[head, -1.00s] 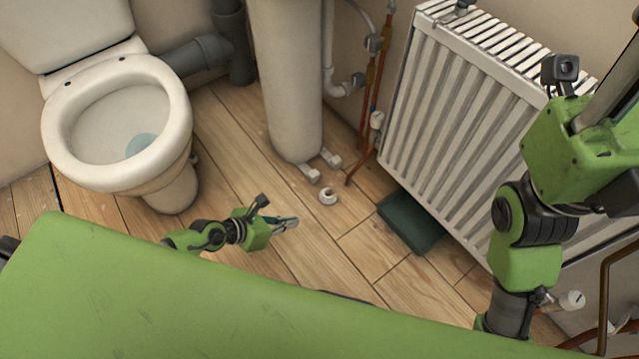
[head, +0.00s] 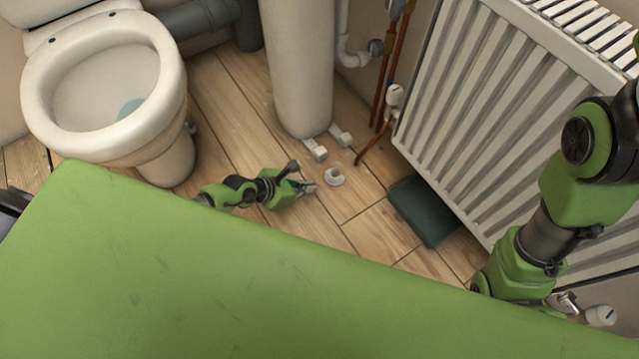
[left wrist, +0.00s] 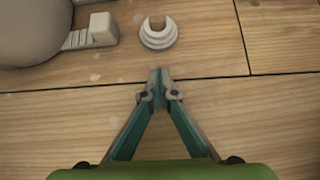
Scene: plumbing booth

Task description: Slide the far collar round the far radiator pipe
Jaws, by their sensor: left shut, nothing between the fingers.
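A white collar, a ring with a gap in one side (head: 335,177), lies flat on the wooden floor. It also shows at the top of the left wrist view (left wrist: 159,34). My left gripper (head: 309,188) is low over the floor, just left of the collar. In the left wrist view its fingertips (left wrist: 160,76) are together and empty, short of the collar and pointing at it. A copper pipe (head: 373,147) runs from the floor up to a white valve at the radiator's far end. My right arm is at the right; its gripper is out of the picture.
The white radiator (head: 490,110) stands at the right, with a dark green block (head: 424,212) on the floor below it. A basin pedestal (head: 298,70) with small pale floor brackets (head: 316,149) is behind the collar. A toilet (head: 105,85) is at the left.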

